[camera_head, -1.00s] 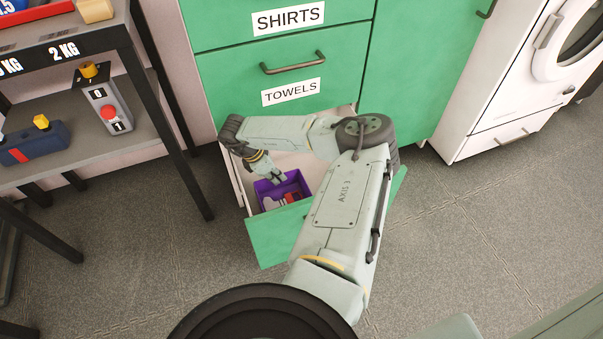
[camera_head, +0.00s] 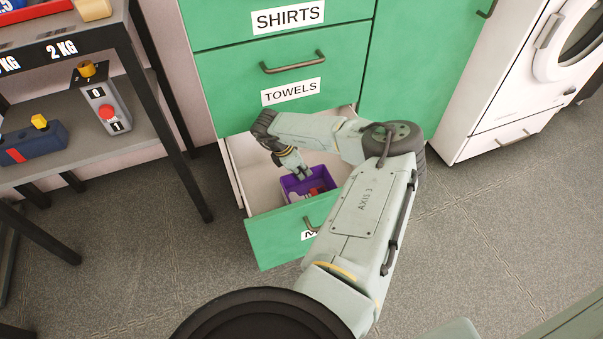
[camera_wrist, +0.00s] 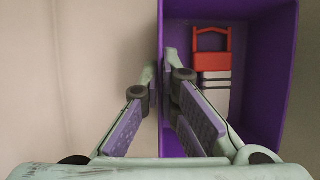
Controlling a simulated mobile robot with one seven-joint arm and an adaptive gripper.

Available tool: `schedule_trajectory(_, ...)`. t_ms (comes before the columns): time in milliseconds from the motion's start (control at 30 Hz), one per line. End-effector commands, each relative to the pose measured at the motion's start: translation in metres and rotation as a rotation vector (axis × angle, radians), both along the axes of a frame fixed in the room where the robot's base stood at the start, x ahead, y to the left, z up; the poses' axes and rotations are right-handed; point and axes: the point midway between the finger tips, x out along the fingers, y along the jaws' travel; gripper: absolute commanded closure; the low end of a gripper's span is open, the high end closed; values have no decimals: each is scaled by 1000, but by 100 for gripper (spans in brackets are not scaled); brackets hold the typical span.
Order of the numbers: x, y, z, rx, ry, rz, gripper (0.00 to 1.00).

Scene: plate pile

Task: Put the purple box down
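The purple box (camera_head: 290,190) is inside the open bottom drawer (camera_head: 265,245) of the green cabinet. I cannot tell whether it touches the drawer floor. My gripper (camera_head: 303,173) reaches down to the box's far-left side. In the wrist view, the box (camera_wrist: 273,75) fills the right half. My gripper's fingertips (camera_wrist: 162,82) are close together, one on each side of the box's left wall, pinching it. Inside the box are a red item (camera_wrist: 212,62) and a pale grey item (camera_wrist: 215,95), partly behind a finger.
The drawer floor left of the box is bare. Closed green drawers (camera_head: 340,75) rise behind. A dark-legged shelf (camera_head: 160,110) with several items stands left, and a white washing machine (camera_head: 500,120) right. My arm hides the drawer's right side.

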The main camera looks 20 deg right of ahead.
Motion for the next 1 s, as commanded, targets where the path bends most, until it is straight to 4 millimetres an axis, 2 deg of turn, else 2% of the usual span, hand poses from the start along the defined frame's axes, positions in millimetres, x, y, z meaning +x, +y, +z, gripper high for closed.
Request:
schedule_trajectory(67,0,3,-8,2,3,3,100)
schedule_trajectory(467,0,3,-12,2,2,4,100)
schedule_trajectory(500,0,3,-11,2,1,3,95)
schedule_trajectory(800,0,3,-11,2,1,3,75)
schedule_trajectory(1000,0,3,-11,2,1,3,75)
